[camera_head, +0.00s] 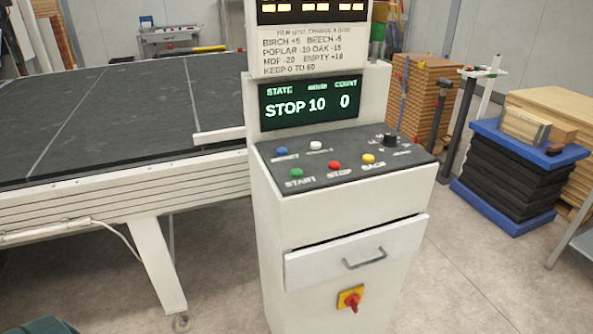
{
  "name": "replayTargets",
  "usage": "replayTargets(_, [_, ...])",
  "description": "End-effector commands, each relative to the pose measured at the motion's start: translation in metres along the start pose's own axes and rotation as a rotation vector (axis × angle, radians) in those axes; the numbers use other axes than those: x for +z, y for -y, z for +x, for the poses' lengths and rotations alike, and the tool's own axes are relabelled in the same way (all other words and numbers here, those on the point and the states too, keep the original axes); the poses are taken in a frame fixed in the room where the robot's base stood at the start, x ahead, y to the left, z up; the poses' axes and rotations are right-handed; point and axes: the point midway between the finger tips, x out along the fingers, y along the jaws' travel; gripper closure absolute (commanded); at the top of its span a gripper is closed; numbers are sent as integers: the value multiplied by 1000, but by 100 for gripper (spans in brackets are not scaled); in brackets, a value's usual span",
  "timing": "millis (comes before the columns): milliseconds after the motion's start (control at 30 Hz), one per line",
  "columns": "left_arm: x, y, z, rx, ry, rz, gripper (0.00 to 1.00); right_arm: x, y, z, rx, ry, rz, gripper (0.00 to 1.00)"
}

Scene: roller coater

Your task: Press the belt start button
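The white control cabinet (330,225) stands in the middle of the view. On its sloped dark panel (325,185) is a green button (296,173) labelled START. To its right are a red button (334,165) labelled STOP and a yellow button (368,159). Behind them are a blue button (281,149), a white button (316,145) and a black knob (390,140). The display (308,102) reads STOP, 10 and 0. The belt (110,115) is dark and lies to the left. Neither gripper is in view.
A drawer (355,250) with a handle and a red-yellow switch (350,298) are on the cabinet front. Stacked boards on a blue pallet (505,215) and wood stacks (425,95) stand at the right. The floor between cabinet and pallet is clear.

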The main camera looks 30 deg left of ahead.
Motion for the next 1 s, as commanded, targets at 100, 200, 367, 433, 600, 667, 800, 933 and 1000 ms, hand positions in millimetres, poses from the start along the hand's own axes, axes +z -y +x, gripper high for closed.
replayTargets(100, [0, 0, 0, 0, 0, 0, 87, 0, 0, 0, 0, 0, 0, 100])
replayTargets(200, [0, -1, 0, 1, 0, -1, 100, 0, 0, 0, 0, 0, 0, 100])
replayTargets(367, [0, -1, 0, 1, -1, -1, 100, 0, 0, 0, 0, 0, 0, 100])
replayTargets(433, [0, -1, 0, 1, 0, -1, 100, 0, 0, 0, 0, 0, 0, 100])
replayTargets(600, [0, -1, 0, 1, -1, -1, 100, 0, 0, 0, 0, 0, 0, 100])
replayTargets(667, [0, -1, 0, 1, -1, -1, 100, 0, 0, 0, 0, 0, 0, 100])
replayTargets(800, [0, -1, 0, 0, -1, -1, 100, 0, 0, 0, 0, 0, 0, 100])
replayTargets(933, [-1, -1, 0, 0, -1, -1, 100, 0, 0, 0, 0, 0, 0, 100])
replayTargets(1000, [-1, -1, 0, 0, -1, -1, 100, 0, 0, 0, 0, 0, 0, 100])
